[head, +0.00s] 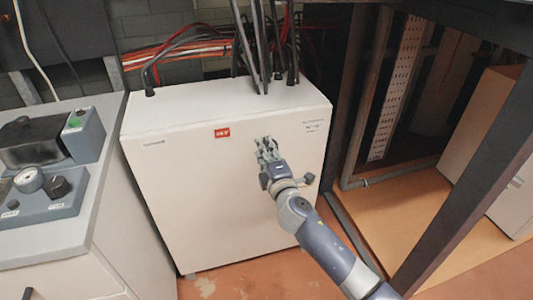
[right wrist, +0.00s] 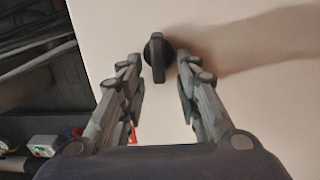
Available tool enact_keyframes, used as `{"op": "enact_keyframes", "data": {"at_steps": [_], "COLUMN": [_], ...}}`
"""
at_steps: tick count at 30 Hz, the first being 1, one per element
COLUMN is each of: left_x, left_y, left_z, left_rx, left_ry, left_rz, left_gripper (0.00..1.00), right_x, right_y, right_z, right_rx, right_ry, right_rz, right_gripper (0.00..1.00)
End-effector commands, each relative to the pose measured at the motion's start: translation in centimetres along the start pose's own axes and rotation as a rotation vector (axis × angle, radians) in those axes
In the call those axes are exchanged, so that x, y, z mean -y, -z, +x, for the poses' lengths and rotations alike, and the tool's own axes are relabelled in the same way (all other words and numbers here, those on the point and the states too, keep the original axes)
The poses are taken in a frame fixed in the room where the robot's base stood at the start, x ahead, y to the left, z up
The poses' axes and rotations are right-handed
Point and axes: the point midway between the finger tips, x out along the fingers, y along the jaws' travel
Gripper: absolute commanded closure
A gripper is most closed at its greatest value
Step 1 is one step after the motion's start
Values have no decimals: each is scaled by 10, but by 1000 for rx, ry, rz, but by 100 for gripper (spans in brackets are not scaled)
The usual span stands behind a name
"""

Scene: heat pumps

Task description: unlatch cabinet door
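The cabinet (head: 210,190) is a white box with a red label on its front, and its door looks closed. A black latch knob (right wrist: 156,58) with an upright handle is on the pale door in the right wrist view. My right gripper (head: 266,147) is in front of the upper right part of the door. In the right wrist view, the gripper (right wrist: 158,68) is open, with a finger on either side of the latch's line. I cannot tell whether the fingers touch it. In the head view the latch is not clearly visible near the gripper. My left gripper is not in view.
A grey-white cabinet with a control box (head: 45,190) stands at the left. Dark pipes (head: 262,50) rise from the cabinet top, with red and black cables behind. A dark frame post (head: 470,190) stands at the right. Reddish floor (head: 240,280) shows in front.

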Motion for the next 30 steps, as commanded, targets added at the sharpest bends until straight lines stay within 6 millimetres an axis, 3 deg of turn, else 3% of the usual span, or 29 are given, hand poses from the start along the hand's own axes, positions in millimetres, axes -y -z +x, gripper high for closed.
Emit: {"op": "enact_keyframes", "data": {"at_steps": [8,21,30], "left_x": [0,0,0], "left_y": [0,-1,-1], "left_z": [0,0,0], "left_rx": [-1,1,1], "left_ry": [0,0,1], "left_rz": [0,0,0], "left_gripper": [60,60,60], "right_x": [1,2,1], "right_y": [-1,0,0], "right_z": [-24,-102,-120], "right_rx": [0,-1,0], "right_ry": [0,3,1], "right_rz": [1,0,-1], "right_gripper": [69,69,69]}}
